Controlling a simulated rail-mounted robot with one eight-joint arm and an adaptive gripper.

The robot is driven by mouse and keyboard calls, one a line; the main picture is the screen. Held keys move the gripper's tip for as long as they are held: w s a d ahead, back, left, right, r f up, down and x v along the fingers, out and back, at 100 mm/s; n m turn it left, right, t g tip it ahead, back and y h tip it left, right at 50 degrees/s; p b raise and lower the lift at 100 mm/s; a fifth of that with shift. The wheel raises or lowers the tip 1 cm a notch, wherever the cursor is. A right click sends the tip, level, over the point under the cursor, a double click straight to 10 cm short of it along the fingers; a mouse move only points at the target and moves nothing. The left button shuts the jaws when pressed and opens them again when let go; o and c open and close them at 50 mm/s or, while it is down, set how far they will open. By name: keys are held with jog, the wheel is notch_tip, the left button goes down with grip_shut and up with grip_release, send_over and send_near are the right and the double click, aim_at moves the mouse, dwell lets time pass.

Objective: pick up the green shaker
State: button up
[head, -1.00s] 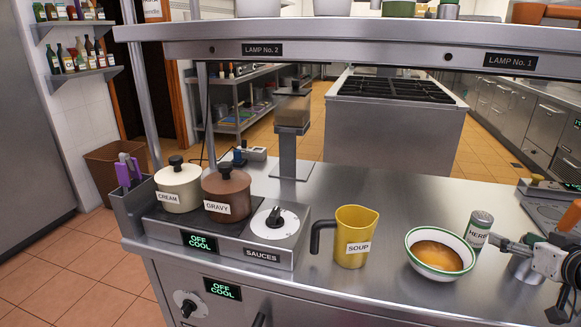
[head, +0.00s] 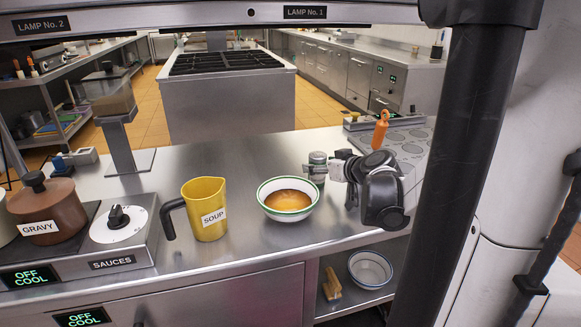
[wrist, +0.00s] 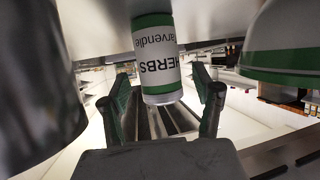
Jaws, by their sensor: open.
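The green shaker (head: 317,160) is a small white can with green bands and a grey top. It stands on the steel counter behind and right of the soup bowl, partly hidden by my gripper in the head view. In the wrist view the shaker (wrist: 160,62) appears upside down, its HERBS label readable. My gripper (head: 340,168) is close at its right side. In the wrist view the fingers of my gripper (wrist: 162,92) are spread, one to each side of the shaker in the picture. I cannot tell whether they touch it.
A white bowl of soup with a green rim (head: 288,211) is close to the shaker's left. A yellow SOUP jug (head: 206,210) stands further left, then the sauce warmer (head: 119,250). A dark metal cylinder (wrist: 45,75) is close at left in the wrist view. A black post (head: 455,170) stands right.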

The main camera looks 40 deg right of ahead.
jog(key=shift+x, duration=1.1)
jog(key=shift+c, duration=0.5)
jog(key=c, duration=1.2)
jog(key=shift+r, duration=0.1)
